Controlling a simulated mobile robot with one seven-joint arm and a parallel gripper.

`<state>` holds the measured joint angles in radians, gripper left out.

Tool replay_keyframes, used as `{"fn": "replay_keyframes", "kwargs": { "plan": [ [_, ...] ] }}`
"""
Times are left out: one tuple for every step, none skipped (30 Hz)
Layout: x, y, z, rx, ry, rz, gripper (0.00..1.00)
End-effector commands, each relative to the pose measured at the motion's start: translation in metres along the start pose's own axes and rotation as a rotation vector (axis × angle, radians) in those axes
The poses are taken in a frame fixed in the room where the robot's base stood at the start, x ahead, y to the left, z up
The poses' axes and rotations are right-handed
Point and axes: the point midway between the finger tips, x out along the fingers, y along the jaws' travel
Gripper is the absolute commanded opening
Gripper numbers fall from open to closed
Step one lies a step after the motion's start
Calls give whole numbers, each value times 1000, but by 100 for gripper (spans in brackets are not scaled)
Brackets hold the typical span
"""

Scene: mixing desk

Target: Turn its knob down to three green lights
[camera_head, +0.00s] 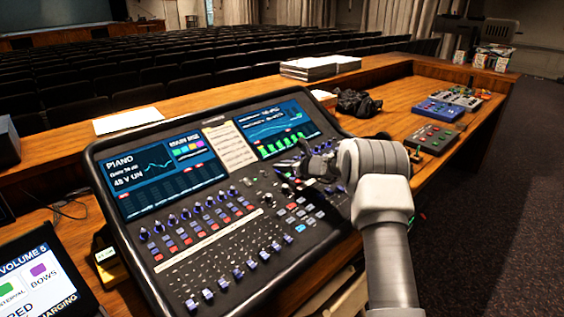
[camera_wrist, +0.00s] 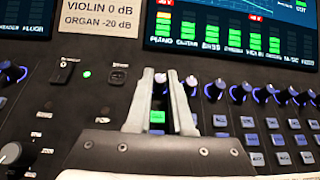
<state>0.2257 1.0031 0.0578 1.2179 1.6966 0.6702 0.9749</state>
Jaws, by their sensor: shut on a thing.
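My gripper (camera_wrist: 162,76) is shut on a knob (camera_wrist: 161,88), whose cap shows between the two fingertips in the wrist view. Just above it, the right screen (camera_wrist: 235,27) shows columns of green blocks over instrument names starting with PIANO. The leftmost column (camera_wrist: 164,30) is nearly in line with the held knob; its exact block count is hard to read. A lit green button (camera_wrist: 157,117) shows between the fingers. In the head view my gripper (camera_head: 317,160) is over the upper right of the mixing desk (camera_head: 270,210), and its fingers hide the knob.
Another knob (camera_wrist: 192,82) stands close to the right finger, with a row of knobs further right. A note card (camera_wrist: 98,15) is at upper left. A black cloth heap (camera_head: 357,103) and small pedal boxes (camera_head: 438,110) lie on the wooden counter beyond the desk.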

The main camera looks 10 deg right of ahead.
Motion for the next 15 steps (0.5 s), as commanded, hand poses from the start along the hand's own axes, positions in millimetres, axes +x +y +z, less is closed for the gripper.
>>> {"fn": "replay_keyframes", "kwargs": {
  "plan": [
    [-2, -3, 4, -12, -1, 23, 0],
    [-2, -3, 4, -22, -1, 40, 0],
    [-2, -4, 3, -34, -2, 62, 0],
    [-2, -4, 3, -43, -3, 79, 0],
    [-2, -4, 2, -52, -3, 95, 0],
    [-2, -4, 2, -64, -4, 116, 0],
    [-1, -4, 2, -73, -5, 132, 0],
    [-1, -4, 1, -81, -6, 146, 0],
    [-1, -4, 1, -89, -7, 164, 0],
    [-1, -5, 1, -98, -7, 176, 0],
    [0, -5, 0, -105, -8, 189, 0],
    [0, -5, 0, -112, -8, 204, 0],
    [0, -5, 0, -120, -9, 216, 0],
    [0, -6, 0, -125, -9, 226, 0],
    [0, -6, -1, -132, -9, 240, 0]
  ]
}}
